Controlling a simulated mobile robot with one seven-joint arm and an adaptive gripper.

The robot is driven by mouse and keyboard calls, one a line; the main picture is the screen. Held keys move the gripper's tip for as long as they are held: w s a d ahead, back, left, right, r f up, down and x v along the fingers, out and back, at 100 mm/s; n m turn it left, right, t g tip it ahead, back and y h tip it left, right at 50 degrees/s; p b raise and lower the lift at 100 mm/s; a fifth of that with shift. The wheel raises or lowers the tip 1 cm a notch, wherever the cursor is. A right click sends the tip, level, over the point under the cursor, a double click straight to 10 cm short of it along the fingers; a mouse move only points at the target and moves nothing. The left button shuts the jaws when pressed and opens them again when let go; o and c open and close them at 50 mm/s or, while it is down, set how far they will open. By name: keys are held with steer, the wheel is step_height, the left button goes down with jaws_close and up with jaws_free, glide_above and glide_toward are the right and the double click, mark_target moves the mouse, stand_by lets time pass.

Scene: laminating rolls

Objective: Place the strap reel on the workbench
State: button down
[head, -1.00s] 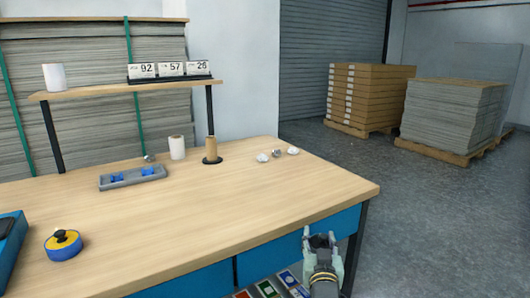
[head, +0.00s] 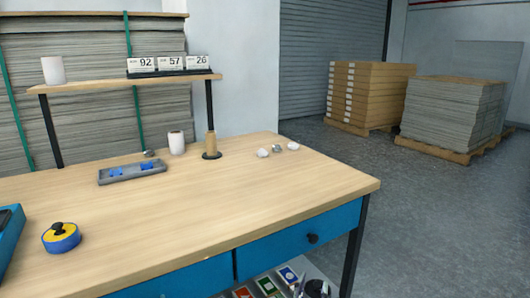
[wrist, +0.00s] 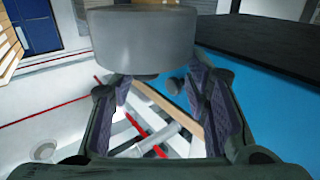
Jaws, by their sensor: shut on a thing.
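My gripper (wrist: 152,82) shows in the wrist view, with its two dark fingers shut on a smooth grey, drum-shaped thing (wrist: 140,38) at their tips. It seems to be the strap reel, but its markings and far side are hidden. My gripper and the reel are out of the head view. The workbench (head: 225,205) has a light wood top and blue drawers, and its top is broad and mostly bare. A blue panel (wrist: 258,95) lies close on the right in the wrist view.
A yellow-and-blue round thing (head: 61,239) sits at the left front of the bench. A grey tray (head: 132,173), a white roll (head: 176,143), a brown core on a stand (head: 211,144) and crumpled bits (head: 277,148) stand toward the back. The middle and right front are free.

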steer(key=s+a+f+b, duration=0.1)
steer(key=s+a+f, duration=0.1)
steer(key=a+f, duration=0.4)
steer(key=s+a+f+y+b, duration=0.1)
steer(key=s+a+f, duration=0.1)
steer(key=a+f, duration=0.5)
step_height(320, 180, down, 3)
steer(key=shift+s+f+n, duration=0.1)
steer(key=shift+s+n, duration=0.2)
steer(key=shift+a, duration=0.15)
